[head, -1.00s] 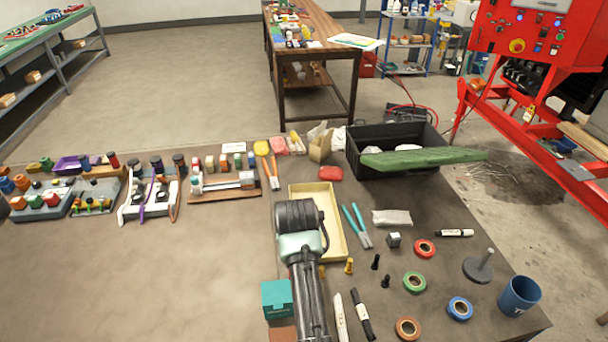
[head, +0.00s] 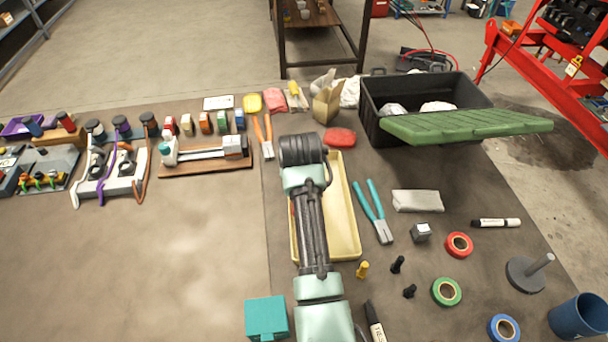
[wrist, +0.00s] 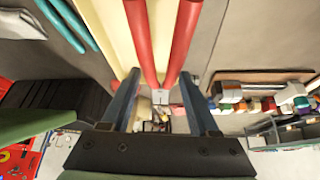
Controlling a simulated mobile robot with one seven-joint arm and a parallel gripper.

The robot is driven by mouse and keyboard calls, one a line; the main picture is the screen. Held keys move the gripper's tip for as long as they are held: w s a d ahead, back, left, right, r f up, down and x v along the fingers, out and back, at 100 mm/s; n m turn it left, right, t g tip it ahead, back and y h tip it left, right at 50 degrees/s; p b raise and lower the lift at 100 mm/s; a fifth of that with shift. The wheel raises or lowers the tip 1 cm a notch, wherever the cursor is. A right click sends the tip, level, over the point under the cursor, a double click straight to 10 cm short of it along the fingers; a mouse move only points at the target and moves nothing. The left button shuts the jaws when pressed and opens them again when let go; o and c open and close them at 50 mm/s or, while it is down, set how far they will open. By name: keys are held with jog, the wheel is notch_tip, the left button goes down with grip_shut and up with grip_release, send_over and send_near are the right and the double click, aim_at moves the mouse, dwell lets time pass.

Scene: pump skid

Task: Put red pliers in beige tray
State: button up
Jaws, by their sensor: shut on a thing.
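The red pliers show in the wrist view, their two long red handles (wrist: 185,35) running up the picture and their grey metal part (wrist: 160,98) between the fingers. My gripper (wrist: 160,84) is shut on them. The beige tray (head: 346,205) lies on the table in the head view, partly covered by my arm. Its pale surface (wrist: 104,18) also shows behind the handles in the wrist view. In the head view my arm reaches over the tray's left side to its far end. I cannot tell the pliers' height above the tray.
Teal-handled pliers (head: 373,211) lie just right of the tray. A red pouch-like item (head: 340,137) and orange-handled pliers (head: 264,137) lie near its far end. A black crate (head: 375,118) with a green lid (head: 465,125) stands behind. A teal box (head: 267,317) stands at the front.

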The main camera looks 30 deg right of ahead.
jog(key=shift+f+b, duration=2.85)
jog(key=o, duration=1.2)
jog(key=shift+o, duration=0.4)
jog(key=p+v, duration=0.1)
jog(key=v, duration=1.2)
